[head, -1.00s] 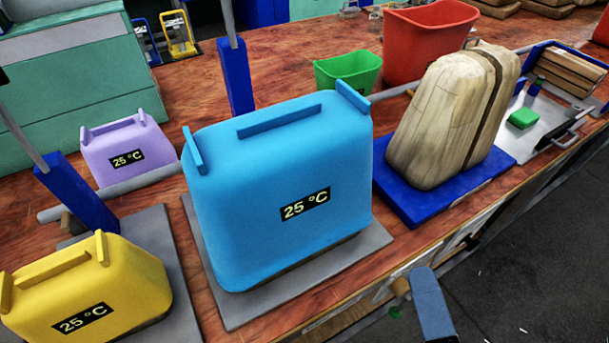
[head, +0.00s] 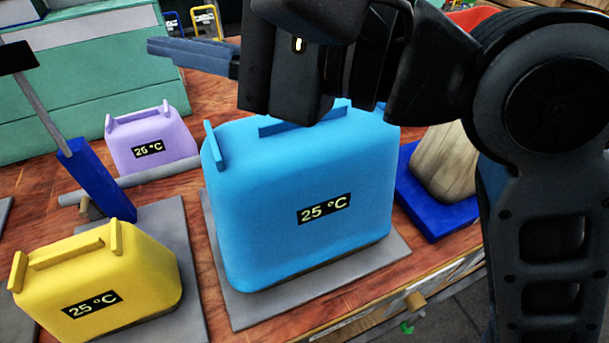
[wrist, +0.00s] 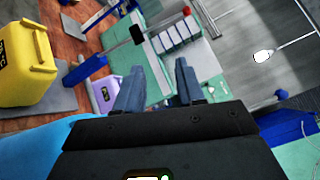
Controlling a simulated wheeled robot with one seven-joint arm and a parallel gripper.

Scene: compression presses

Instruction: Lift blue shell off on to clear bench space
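The blue shell (head: 300,210), marked 25 °C, sits on a grey base plate (head: 390,250) with a handle bar on top and an upright tab showing at its left end. Part of it shows at the lower left of the wrist view (wrist: 30,152). My gripper (head: 195,55) is above and behind the shell's top in the head view, with its fingers pointing left. Its two fingers (wrist: 158,85) are apart and empty in the wrist view. My arm hides part of the shell's top and its right tab.
A yellow shell (head: 95,280) stands at the front left and a purple shell (head: 155,140) behind it. A wooden-looking block (head: 445,165) on a blue plate (head: 430,212) is at right, partly hidden by my arm.

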